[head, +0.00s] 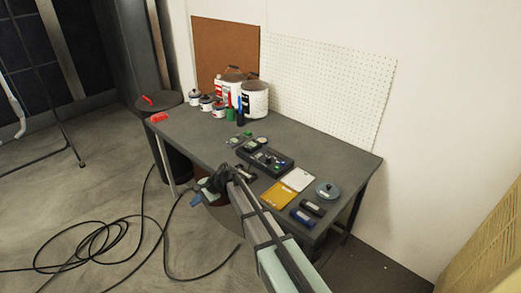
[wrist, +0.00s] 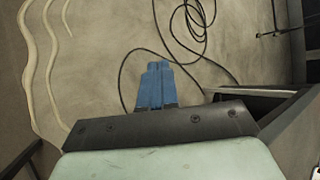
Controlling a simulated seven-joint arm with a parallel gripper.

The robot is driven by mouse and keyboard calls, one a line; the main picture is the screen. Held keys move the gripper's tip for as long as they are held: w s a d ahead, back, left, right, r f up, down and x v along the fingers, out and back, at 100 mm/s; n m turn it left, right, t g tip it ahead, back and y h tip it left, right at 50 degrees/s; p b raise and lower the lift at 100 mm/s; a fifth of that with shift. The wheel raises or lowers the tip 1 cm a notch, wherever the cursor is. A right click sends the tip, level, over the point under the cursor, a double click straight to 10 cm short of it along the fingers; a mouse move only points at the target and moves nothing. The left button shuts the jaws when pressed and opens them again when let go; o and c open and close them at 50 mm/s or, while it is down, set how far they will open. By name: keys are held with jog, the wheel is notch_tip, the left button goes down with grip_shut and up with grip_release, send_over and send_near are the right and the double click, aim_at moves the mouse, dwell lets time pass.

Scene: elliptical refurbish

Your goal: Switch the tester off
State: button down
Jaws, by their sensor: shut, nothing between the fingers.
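The tester appears to be the dark boxy device (head: 265,158) with small knobs, lying near the middle of the table in the head view. Its switch is too small to make out. My gripper (head: 196,201) is off the table's front edge, over the floor, to the left and in front of the device and apart from it. Its blue fingers (wrist: 154,68) are together and empty in the wrist view. The tester does not show in the wrist view.
The grey table (head: 190,139) holds cans and white buckets (head: 255,98) at the back left. An orange pad (head: 278,195), a white pad (head: 298,179) and a round grey-blue item (head: 328,191) lie to the right. A black cable (head: 110,240) loops on the floor.

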jog(key=w+d+r+n+h, duration=0.1)
jog(key=w+d+r+n, duration=0.2)
jog(key=w, duration=0.1)
jog(key=w+d+r+n+h, duration=0.1)
jog(key=w+d+r+n, duration=0.2)
jog(key=w, duration=0.2)
jog(key=w+d+r+n+h, duration=0.2)
jog(key=w+d+r+n, duration=0.1)
jog(key=w+d, duration=0.1)
jog(key=shift+w+d+r, duration=0.1)
jog(key=shift+w+r, duration=0.1)
jog(key=shift+w, duration=0.3)
jog(key=w+d+r+n+h, duration=0.2)
jog(key=w+d+r+n, duration=0.3)
jog(key=d, duration=0.3)
notch_tip(320, 180, up, 8)
jog(key=n+h, duration=0.3)
send_over(260, 154)
jog(key=shift+d, duration=0.1)
notch_tip(260, 154, down, 14)
jog(key=shift+r, duration=0.1)
